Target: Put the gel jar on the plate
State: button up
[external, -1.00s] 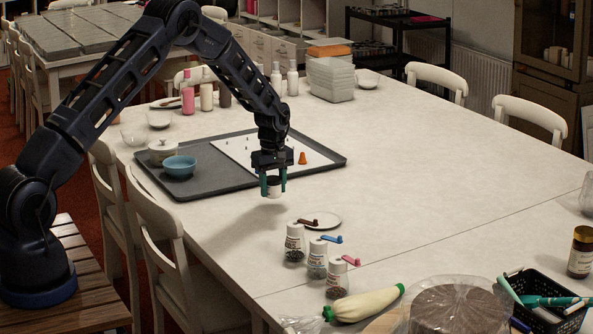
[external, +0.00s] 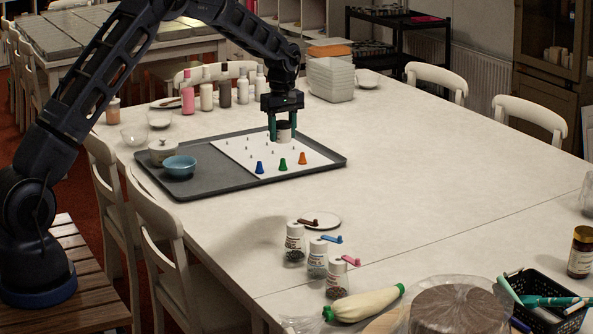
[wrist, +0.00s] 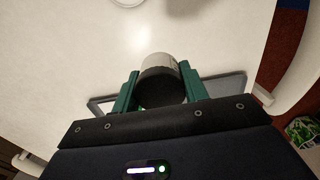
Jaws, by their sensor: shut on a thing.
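My gripper (external: 283,133) is shut on the gel jar (external: 285,127), a small white jar with a dark lid. It holds the jar upright above the right part of the tray. In the wrist view the jar (wrist: 160,88) sits between the two green fingers, its dark lid towards the camera.
The dark tray (external: 225,188) holds a white board with blue (external: 259,167), green (external: 282,165) and orange (external: 302,158) cones, and a blue bowl (external: 179,166). Several shaker jars (external: 317,259) stand just in front of the plate. The table to the right is largely clear.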

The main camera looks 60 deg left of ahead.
send_over(321, 220)
notch_tip(321, 220, down, 19)
jog(key=shift+f, duration=0.15)
dwell(0.5)
jog(key=shift+f, duration=0.15)
jog(key=o, duration=1)
